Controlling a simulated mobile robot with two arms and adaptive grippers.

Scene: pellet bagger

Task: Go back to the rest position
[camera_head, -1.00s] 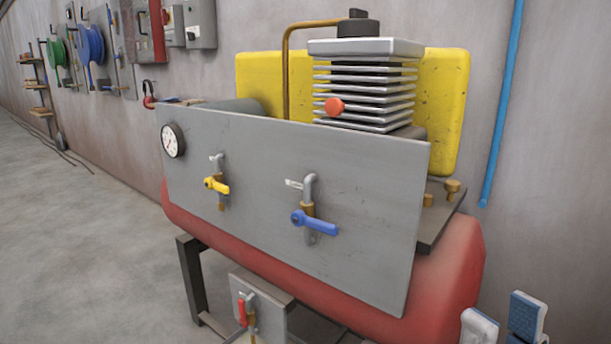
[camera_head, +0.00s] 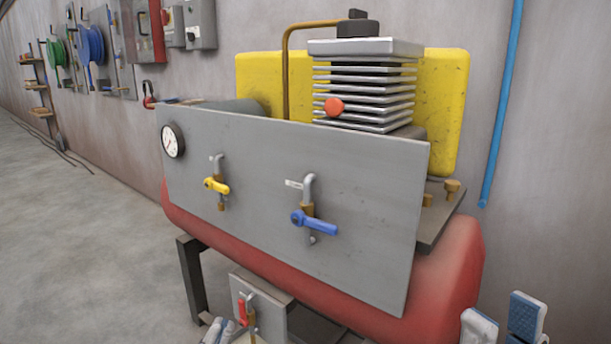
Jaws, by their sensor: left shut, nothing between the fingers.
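My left gripper (camera_head: 222,331) shows only its fingertips at the bottom edge, left of the small grey panel with a red-handled valve (camera_head: 246,310). Its fingers are close together, with nothing seen between them. My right gripper (camera_head: 503,320) shows at the bottom right corner, in front of the red tank's right end. Its two fingers stand apart, with nothing between them. The rest of both arms is out of view.
A red compressor tank (camera_head: 452,270) carries a grey panel (camera_head: 260,245) with a gauge (camera_head: 173,141), a yellow-handled valve (camera_head: 217,185) and a blue-handled valve (camera_head: 315,222). Black legs (camera_head: 192,275) support it. The floor (camera_head: 80,240) at left is clear.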

